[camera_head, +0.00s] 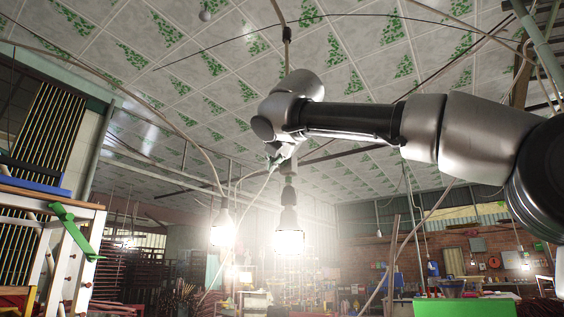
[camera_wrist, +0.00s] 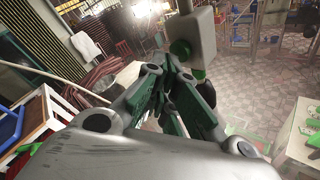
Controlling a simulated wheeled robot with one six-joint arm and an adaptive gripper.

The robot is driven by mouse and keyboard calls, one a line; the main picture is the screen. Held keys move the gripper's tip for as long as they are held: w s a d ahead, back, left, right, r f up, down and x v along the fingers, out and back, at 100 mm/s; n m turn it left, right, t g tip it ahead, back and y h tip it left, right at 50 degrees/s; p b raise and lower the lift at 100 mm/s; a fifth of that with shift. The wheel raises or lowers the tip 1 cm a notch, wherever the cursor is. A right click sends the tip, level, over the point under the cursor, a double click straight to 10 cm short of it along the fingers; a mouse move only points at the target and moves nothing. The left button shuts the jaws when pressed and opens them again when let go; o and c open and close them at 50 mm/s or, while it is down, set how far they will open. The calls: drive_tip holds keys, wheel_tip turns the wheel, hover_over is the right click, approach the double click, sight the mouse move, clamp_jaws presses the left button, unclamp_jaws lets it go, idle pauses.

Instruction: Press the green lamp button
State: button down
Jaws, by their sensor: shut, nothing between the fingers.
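A pale box-shaped switch (camera_wrist: 203,36) hangs on a stem at the top of the wrist view. A round green button (camera_wrist: 181,50) is on its left-hand face. Another green spot shows at the box's lower end. My gripper (camera_wrist: 170,70) is shut and empty, with dark green finger pads. Its fingertips are just left of and below the green button in the picture; I cannot tell whether they touch it. In the head view my gripper (camera_head: 279,160) is small, under my wrist, and the button cannot be made out there. Two lit lamps hang below, the left lamp (camera_head: 223,230) and the right lamp (camera_head: 289,240).
Cables hang from the tiled ceiling (camera_head: 230,70) close to my arm. A white rack (camera_head: 75,240) with a green bracket stands at the left. A green-topped table (camera_head: 465,307) is at lower right. The air around my gripper is otherwise mostly open.

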drive_tip(key=s+a, duration=0.3)
drive_tip(key=s, duration=0.1)
drive_tip(key=shift+s+a, duration=0.35)
drive_tip(key=shift+s, duration=0.05)
idle(0.7)
